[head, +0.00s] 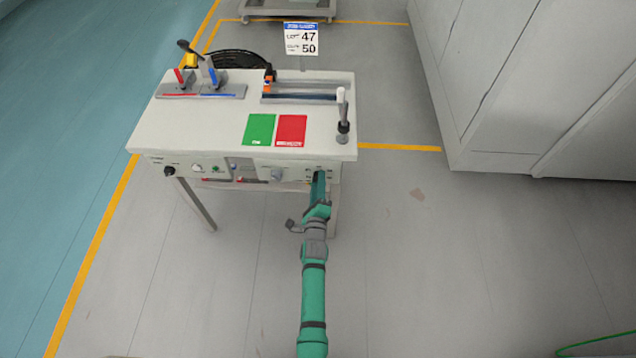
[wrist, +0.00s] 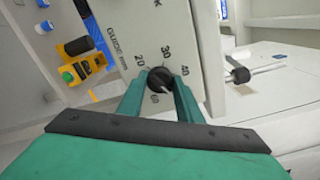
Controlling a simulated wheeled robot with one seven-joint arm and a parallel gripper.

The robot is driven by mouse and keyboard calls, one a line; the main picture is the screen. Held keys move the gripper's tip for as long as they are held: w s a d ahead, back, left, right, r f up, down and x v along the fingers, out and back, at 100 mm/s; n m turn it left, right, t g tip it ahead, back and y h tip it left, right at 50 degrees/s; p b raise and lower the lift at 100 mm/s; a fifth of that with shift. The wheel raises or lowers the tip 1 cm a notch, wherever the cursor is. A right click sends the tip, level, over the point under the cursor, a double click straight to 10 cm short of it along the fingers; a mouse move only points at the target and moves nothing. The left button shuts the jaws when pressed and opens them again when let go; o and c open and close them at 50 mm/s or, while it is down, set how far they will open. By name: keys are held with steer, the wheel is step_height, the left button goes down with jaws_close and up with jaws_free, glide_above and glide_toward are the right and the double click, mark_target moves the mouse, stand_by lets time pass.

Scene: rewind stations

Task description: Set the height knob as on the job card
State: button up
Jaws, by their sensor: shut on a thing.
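The job card (head: 301,39) stands behind the table and shows a large 47 on its upper line and 50 on its lower line. In the wrist view the height knob (wrist: 159,82) is a small black round knob on a pale panel lettered "GUIDE". Marks 20, 30 and 40 show around it, with another mark below that is hard to read. A light pointer line on the knob seems to point down and right. My gripper (wrist: 161,77) is shut on the knob, one finger on each side. In the head view my gripper (head: 319,187) hides the knob at the panel's right end.
The table (head: 200,130) carries levers, a green pad (head: 259,129), a red pad (head: 291,130) and a white-handled lever (head: 342,115). Other knobs and buttons sit along the front panel to the left. Grey cabinets (head: 530,90) stand at right; the floor in front is clear.

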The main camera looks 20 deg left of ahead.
steer(key=o, duration=1)
steer(key=shift+o, duration=0.2)
steer(key=v, duration=1.1)
